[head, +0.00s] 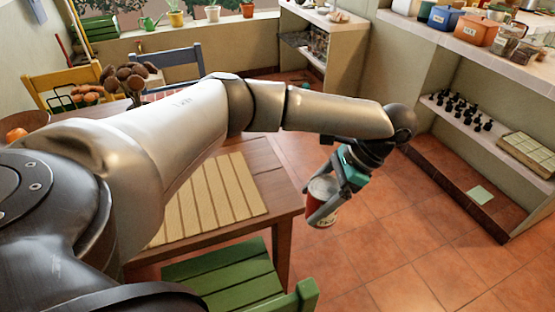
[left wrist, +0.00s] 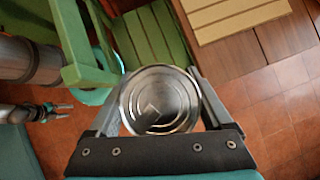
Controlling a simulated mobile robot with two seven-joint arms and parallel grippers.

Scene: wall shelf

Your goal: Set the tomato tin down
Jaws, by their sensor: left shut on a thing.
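The tomato tin (head: 323,188) has a bare metal lid and a red and white label. My left gripper (head: 318,204) is shut on it, with a finger on each side. It holds the tin in the air over the tiled floor, just right of the wooden table's corner. In the left wrist view the round lid of the tin (left wrist: 160,100) sits between the two fingers. My right gripper (left wrist: 58,111) shows small at the left of that view, empty, its fingertips apart.
A wall shelf (head: 455,135) at right bears chess pieces and a board box. A pale green square (head: 480,195) lies on the low ledge beneath. Jars and canisters stand on the upper counter. A green chair (head: 225,275) and the table with a slatted mat (head: 215,200) are close by.

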